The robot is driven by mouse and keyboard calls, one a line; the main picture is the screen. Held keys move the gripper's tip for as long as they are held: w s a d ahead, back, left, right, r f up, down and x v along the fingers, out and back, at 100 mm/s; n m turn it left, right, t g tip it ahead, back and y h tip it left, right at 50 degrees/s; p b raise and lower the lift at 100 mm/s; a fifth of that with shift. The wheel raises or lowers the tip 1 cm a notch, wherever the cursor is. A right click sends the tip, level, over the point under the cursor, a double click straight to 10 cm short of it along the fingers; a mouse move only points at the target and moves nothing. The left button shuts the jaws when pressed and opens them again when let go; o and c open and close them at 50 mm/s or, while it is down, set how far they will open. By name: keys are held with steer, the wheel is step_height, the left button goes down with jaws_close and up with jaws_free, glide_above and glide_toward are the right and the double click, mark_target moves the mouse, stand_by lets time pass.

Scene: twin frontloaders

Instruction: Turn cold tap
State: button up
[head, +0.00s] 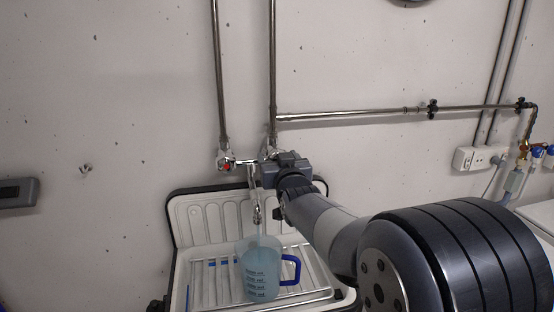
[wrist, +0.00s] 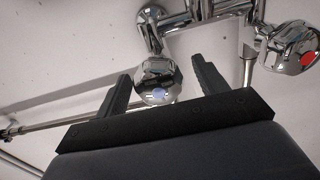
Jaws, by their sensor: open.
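The cold tap (wrist: 158,80) is a chrome knob with a blue dot, seen in the wrist view. My gripper (wrist: 160,82) is open, with one finger on each side of this knob; I cannot tell whether either finger touches it. The hot tap (wrist: 297,48) with a red dot is to the right in the wrist view, outside the fingers. In the head view the hot tap (head: 226,161) shows left of my gripper (head: 270,165), which hides the cold knob there.
A measuring jug (head: 262,270) with a blue handle stands under the spout (head: 257,205), on a rack in an open sink (head: 184,215). Metal pipes (head: 350,112) run along the wall. A socket box (head: 480,157) is at the right.

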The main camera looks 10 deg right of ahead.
steer(key=s+b, duration=0.2)
steer(key=s, duration=0.8)
steer(key=shift+s+a, duration=0.2)
stand_by(2.8)
